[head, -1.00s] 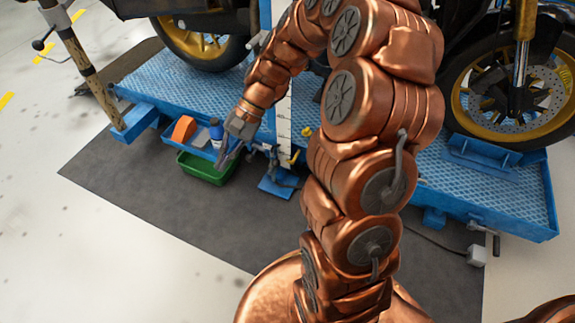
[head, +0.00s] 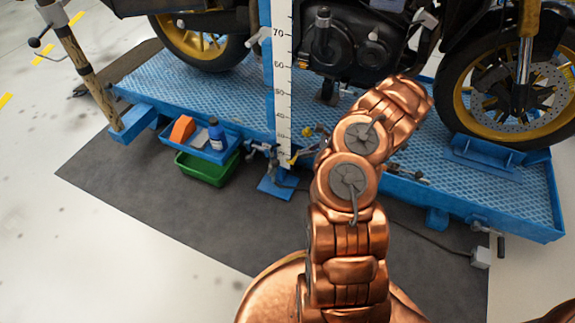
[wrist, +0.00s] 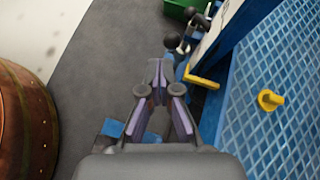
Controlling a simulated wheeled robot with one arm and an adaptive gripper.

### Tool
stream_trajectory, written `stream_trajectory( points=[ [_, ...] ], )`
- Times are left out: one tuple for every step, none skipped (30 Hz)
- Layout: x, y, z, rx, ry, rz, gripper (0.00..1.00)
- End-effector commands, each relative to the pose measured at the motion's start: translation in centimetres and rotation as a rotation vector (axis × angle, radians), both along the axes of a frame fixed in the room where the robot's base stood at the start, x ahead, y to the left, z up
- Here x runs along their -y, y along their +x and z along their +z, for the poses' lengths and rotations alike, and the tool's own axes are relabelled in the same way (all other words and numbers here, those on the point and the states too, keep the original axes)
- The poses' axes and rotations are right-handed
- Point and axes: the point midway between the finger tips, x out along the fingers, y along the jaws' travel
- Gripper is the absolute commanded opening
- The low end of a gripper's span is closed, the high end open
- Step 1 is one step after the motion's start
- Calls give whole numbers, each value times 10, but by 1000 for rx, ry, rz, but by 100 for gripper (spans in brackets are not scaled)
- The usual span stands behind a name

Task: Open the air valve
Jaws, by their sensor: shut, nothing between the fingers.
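A yellow L-shaped lever (wrist: 203,80), which looks like the air valve's handle, shows in the wrist view at the blue lift's edge. It is ahead and to the right of my gripper (wrist: 157,66). In the head view the small yellow lever (head: 294,158) is at the foot of the white scale. My gripper's fingers are together and empty, with a visible gap to the lever. In the head view my gripper is hidden behind my arm. The valve body is too small to make out.
A yellow knob (wrist: 268,100) sits on the blue ribbed platform (wrist: 290,65). Black ball-ended levers (wrist: 171,41) stand beyond the fingertips. A green bin (head: 203,168) and a blue tray (head: 222,152) with a bottle are at left. Grey mat (head: 150,195) is clear in front.

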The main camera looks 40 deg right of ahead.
Motion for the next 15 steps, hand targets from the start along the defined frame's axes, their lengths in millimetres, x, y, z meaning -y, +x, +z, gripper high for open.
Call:
stream_trajectory(
  points=[
    [13, -9, -15, -20, 6, -43, 0],
    [20, -13, -22, -30, 8, -64, 0],
    [27, -17, -28, -40, 9, -89, 0],
    [32, -20, -32, -47, 10, -104, 0],
    [36, -23, -35, -51, 11, -116, 0],
    [39, -25, -39, -57, 12, -130, 0],
    [41, -26, -41, -60, 13, -137, 0],
    [42, -27, -43, -62, 14, -142, 0],
    [43, -27, -45, -64, 15, -146, 0],
    [42, -27, -47, -65, 15, -147, 0],
    [41, -26, -49, -66, 15, -148, 0],
    [39, -24, -51, -66, 16, -147, 0],
    [37, -22, -53, -66, 16, -147, 0],
    [35, -19, -56, -66, 16, -146, 0],
    [32, -16, -60, -65, 17, -146, 0]
  ],
)
